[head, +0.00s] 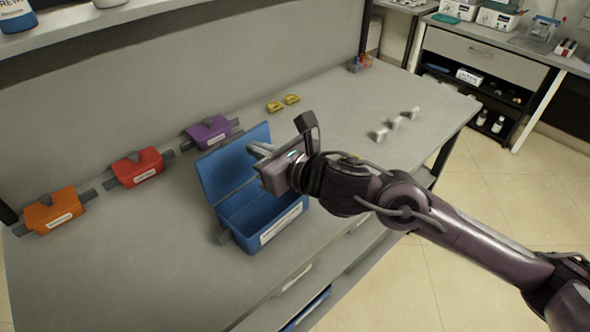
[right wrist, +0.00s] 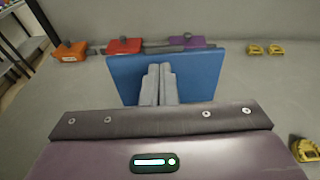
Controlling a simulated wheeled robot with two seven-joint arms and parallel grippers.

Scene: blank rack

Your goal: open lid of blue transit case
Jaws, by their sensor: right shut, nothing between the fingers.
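The blue transit case (head: 262,222) stands on the grey workbench, with a white label on its front. Its blue lid (head: 228,165) is raised and stands nearly upright at the back, so the case's inside shows. The lid also fills the middle of the right wrist view (right wrist: 200,68). My right gripper (head: 257,151) is over the case, in front of the lid. Its fingers are shut with nothing between them and point at the lid; whether they touch it I cannot tell. My left gripper is not in view.
An orange block (head: 54,211), a red block (head: 137,167) and a purple block (head: 207,132) stand in a row along the wall. Yellow pieces (head: 283,103) lie farther back, and small white pieces (head: 397,123) stand to the right. The bench's front left is clear.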

